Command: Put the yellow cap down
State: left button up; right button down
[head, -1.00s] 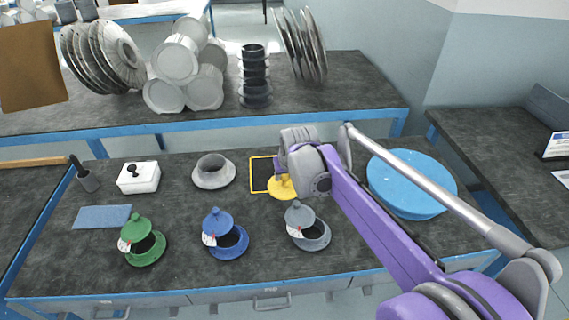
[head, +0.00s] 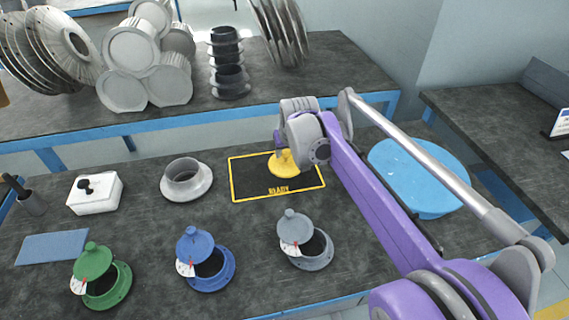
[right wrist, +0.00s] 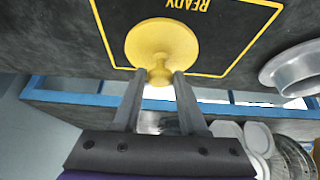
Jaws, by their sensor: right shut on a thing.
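The yellow cap (head: 287,167) is a round disc with a knob. In the head view it appears inside the yellow outline of the black mat marked READY (head: 250,182), near its back edge. My right gripper (right wrist: 157,76) is shut on the cap's knob; the cap also shows in the right wrist view (right wrist: 163,42), over the mat (right wrist: 222,40). I cannot tell whether the cap touches the mat. In the head view my right arm partly hides the gripper and the mat's right side. My left gripper is not in view.
A grey flanged ring (head: 186,182) stands left of the mat. Green (head: 100,280), blue (head: 206,262) and grey (head: 304,243) housings with tilted caps stand along the front. A blue round lid (head: 415,175) lies right. A white box (head: 95,195) stands left.

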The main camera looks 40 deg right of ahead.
aim_at(286, 163)
jog(key=shift+f+b, duration=0.5)
jog(key=shift+f, duration=1.4)
jog(key=shift+f, duration=0.3)
jog(key=shift+c, duration=2.2)
grip_release()
jog(key=shift+r, duration=0.2)
jog(key=p+v, duration=0.3)
jog(key=v, duration=0.9)
jog(key=shift+r, duration=0.1)
